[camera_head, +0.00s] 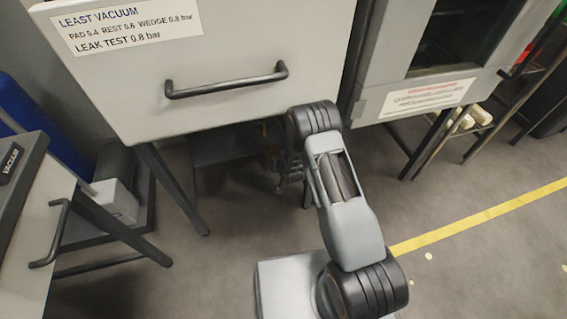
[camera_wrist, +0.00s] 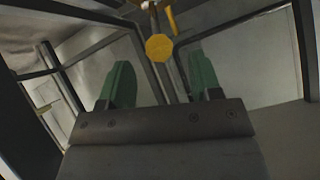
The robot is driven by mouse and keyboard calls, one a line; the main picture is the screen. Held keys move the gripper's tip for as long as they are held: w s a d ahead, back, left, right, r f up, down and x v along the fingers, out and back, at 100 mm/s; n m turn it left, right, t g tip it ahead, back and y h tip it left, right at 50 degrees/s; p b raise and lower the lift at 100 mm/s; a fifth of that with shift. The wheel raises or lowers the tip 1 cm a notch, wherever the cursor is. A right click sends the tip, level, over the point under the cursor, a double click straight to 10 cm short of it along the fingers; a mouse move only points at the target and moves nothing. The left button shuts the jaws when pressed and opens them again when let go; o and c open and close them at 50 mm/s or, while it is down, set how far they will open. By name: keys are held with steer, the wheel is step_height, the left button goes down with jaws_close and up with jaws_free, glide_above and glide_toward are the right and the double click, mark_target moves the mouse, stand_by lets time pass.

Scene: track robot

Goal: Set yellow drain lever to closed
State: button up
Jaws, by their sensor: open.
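The yellow drain lever (camera_wrist: 159,47) shows at the top middle of the wrist view. A yellow eight-sided end faces me, and a slimmer yellow-orange piece sits just above and to its right. A brass-coloured fitting (camera_wrist: 149,6) is at the top edge. My gripper (camera_wrist: 160,82) is open, with its green fingers apart and nothing seen between them. The lever appears beyond the fingertips, between them in the picture, and looks apart from them. I cannot tell which position the lever is in. In the head view my gripper and the lever are hidden.
A grey cabinet with a drawer handle (camera_head: 226,82) stands over dark legs, and my arm reaches low at its front. A desk (camera_head: 22,232) is at left. Another cabinet (camera_head: 425,95) stands at right. The floor with a yellow line (camera_head: 480,217) is open at lower right.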

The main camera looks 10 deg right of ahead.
steer(key=p+v, duration=0.2)
steer(key=v, duration=0.7)
steer(key=shift+s+r+p, duration=0.2)
steer(key=shift+r+p, duration=0.05)
steer(key=shift+p, duration=0.05)
